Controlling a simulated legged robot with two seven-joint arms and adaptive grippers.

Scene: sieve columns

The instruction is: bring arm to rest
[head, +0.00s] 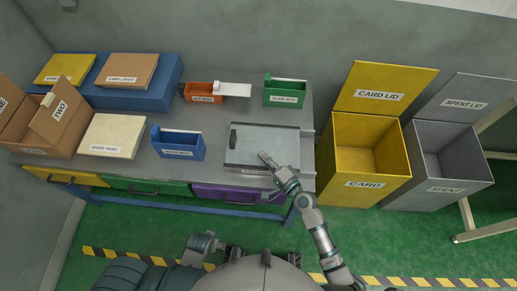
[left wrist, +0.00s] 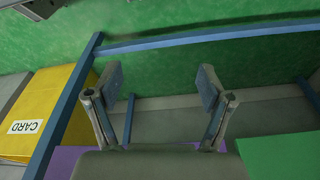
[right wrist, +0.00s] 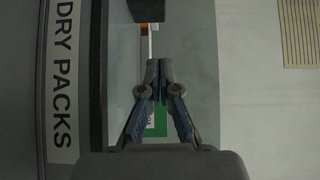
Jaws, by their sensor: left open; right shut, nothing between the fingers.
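My right gripper (head: 266,157) is over the grey tray (head: 236,143) on the workbench, in the head view. Its fingers are shut with nothing between them; the right wrist view shows the fingertips (right wrist: 159,65) together. A label reading DRY PACKS (right wrist: 60,75) runs along an edge at the left of that view. My left gripper (left wrist: 160,85) is open and empty in the left wrist view, with its fingers wide apart. In the head view the left arm (head: 203,243) is low in front of the bench, and its fingertips cannot be made out.
On the bench are a blue bin (head: 178,144), an orange bin (head: 203,92), a green bin (head: 287,90) and a cream panel (head: 113,136). An open cardboard box (head: 70,118) stands left. Open yellow (head: 340,160) and grey (head: 430,165) bins stand right.

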